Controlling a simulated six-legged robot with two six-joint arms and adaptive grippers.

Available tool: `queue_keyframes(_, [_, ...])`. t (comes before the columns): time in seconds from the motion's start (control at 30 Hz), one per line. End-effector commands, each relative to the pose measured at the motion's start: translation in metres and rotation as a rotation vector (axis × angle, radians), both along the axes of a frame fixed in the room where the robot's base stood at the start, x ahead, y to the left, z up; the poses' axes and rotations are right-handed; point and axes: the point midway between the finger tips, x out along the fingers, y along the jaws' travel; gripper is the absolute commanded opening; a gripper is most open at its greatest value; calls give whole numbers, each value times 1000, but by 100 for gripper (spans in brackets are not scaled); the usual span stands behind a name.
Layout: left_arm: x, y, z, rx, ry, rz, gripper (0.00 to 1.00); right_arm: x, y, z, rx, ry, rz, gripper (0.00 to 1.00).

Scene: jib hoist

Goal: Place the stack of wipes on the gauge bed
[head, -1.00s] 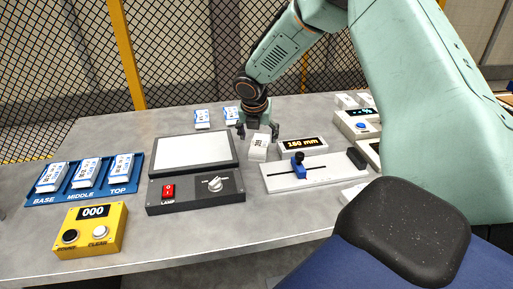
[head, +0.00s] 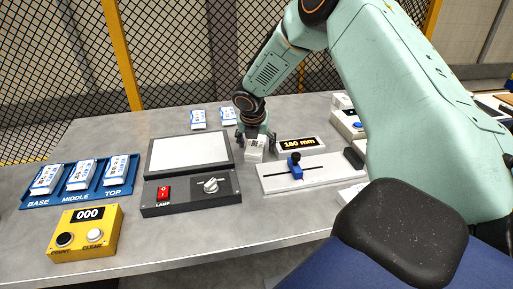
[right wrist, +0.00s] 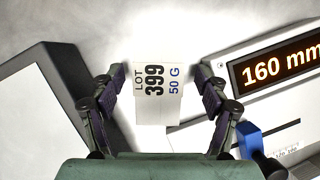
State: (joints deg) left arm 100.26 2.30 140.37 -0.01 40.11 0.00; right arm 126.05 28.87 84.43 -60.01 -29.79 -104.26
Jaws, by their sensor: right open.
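The gauge bed (head: 325,177) is a long white plate with a blue slider (head: 295,168). My right gripper (head: 256,141) is open above the stack and points down. In the right wrist view its fingers (right wrist: 160,77) are on either side of the stack, with a gap at each side. My left gripper is out of view.
A display reading 160 mm (right wrist: 282,62) stands behind the bed. A light panel (head: 188,152) with a lamp switch box (head: 190,205) is to the left. A blue tray (head: 38,201) holds white packs. Two more packs (head: 198,119) lie behind. A yellow counter (head: 85,240) sits front left.

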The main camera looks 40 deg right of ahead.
Motion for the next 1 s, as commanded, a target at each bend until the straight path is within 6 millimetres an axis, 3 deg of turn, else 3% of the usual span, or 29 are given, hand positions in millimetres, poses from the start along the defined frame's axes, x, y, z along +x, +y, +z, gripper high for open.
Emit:
queue_keyframes(0.47, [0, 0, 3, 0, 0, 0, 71, 0, 0, -2, -1, 1, 1, 75])
queue_keyframes(1.0, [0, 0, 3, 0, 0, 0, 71, 0, 0, -3, 0, 2, 1, 29])
